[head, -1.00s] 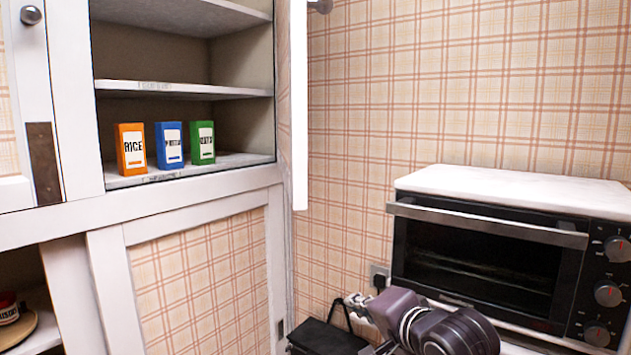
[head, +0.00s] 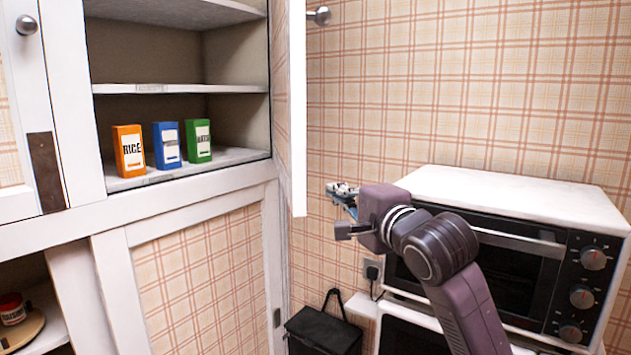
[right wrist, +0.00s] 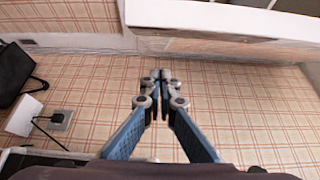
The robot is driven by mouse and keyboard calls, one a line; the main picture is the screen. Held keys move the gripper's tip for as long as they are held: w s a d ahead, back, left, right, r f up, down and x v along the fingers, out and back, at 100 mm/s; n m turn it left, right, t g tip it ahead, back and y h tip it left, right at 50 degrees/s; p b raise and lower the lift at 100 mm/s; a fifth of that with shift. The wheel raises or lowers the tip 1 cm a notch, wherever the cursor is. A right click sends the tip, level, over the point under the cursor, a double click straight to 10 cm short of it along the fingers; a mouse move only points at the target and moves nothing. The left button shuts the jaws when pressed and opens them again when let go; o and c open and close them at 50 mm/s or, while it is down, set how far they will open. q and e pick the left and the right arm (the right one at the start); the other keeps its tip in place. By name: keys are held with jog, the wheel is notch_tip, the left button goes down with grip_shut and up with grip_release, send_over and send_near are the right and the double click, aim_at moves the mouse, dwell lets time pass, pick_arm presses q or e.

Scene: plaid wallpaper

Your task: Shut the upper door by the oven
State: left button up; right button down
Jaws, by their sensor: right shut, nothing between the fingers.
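The upper cupboard door (head: 297,110) stands open, seen nearly edge-on in the head view, with a round metal knob (head: 319,15) on its right side. In the right wrist view a white edge of what looks like the door (right wrist: 220,18) runs along the top. The oven (head: 500,260) stands at the right under a white top. My right gripper (head: 338,190) is in front of the oven, just right of the door's lower end and apart from it. Its fingers (right wrist: 160,78) are shut and empty in the right wrist view. My left gripper is out of view.
Rice (head: 129,150), blue (head: 167,145) and green (head: 198,141) boxes stand on the open cupboard's bottom shelf. A black bag (head: 325,330) is below the door, near a wall plug (head: 373,270). Plaid wall fills the space right of the door.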

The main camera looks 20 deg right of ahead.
jog(key=a, duration=0.1)
jog(key=a+p, duration=0.2)
jog(key=a, duration=0.1)
jog(key=shift+w, duration=0.35)
jog(key=shift+w, duration=0.1)
